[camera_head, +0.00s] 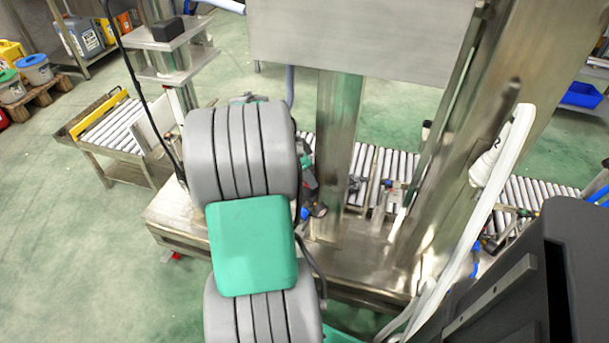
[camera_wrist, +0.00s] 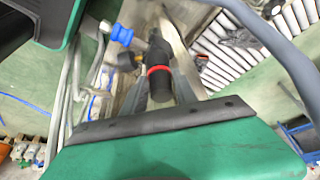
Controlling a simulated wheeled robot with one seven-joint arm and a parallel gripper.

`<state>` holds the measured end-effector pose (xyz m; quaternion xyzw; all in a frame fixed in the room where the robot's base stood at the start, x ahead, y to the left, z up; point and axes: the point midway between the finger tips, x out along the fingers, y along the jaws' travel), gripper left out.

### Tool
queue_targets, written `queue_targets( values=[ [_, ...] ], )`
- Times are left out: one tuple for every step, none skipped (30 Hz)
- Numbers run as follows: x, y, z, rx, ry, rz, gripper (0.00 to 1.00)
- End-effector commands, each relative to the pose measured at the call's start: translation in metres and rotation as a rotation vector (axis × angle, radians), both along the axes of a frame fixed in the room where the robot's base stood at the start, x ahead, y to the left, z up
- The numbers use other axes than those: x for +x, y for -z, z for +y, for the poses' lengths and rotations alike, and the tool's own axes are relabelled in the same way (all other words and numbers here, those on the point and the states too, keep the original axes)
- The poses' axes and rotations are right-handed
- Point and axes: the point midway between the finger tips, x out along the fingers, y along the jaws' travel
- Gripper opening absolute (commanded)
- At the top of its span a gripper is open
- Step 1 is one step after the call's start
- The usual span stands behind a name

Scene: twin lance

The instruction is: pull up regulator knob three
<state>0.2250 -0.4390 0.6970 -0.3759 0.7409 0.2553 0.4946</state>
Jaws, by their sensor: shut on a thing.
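A black regulator knob (camera_wrist: 160,84) with a red ring shows near the middle of the wrist view, in front of a metal beam. I cannot read a number on it. My gripper (camera_wrist: 160,104) is seen only in part, behind the dark bolted edge of my green wrist, and is shut at the knob's near end. Its fingertips and their contact are not clear. In the head view my grey and green arm hides the knob and most of the gripper.
A blue fitting (camera_wrist: 122,35) sits left of the knob, with pale hoses beside it. A steel post (camera_head: 338,150) and a roller conveyor (camera_head: 518,190) stand beyond my arm. A small roller table (camera_head: 112,128) is at the left, with open green floor around it.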

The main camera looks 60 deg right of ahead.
Motion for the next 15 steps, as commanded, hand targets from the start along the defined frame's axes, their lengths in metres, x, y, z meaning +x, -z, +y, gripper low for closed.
queue_targets(
  values=[
    [0.0021,-0.0043,-0.0023,-0.009,-0.001,-0.005,0.0],
    [0.0021,-0.0046,-0.0024,-0.009,-0.001,-0.006,0.0],
    [0.0022,-0.0049,-0.0026,-0.009,-0.001,-0.006,0.0],
    [0.0023,-0.0051,-0.0027,-0.01,-0.001,-0.007,0.0],
    [0.0023,-0.0053,-0.0027,-0.01,-0.001,-0.007,0.0],
    [0.0023,-0.0056,-0.0028,-0.011,-0.001,-0.007,0.38],
    [0.0023,-0.0057,-0.0029,-0.011,-0.001,-0.007,0.4],
    [0.0021,-0.0055,-0.0028,-0.011,-0.001,-0.007,0.42],
    [0.0018,-0.0049,-0.0025,-0.01,0.0,-0.006,0.46],
    [0.0015,-0.0046,-0.0024,-0.009,0.0,-0.006,0.48],
    [0.0013,-0.0043,-0.0023,-0.008,0.001,-0.005,0.51],
    [0.001,-0.0041,-0.0023,-0.007,0.001,-0.005,0.54],
    [0.0008,-0.0038,-0.0022,-0.007,0.001,-0.005,0.56],
    [0.0007,-0.0036,-0.0022,-0.007,0.002,-0.004,0.57],
    [0.0005,-0.0033,-0.002,-0.007,0.002,-0.004,0.57]
  ],
)
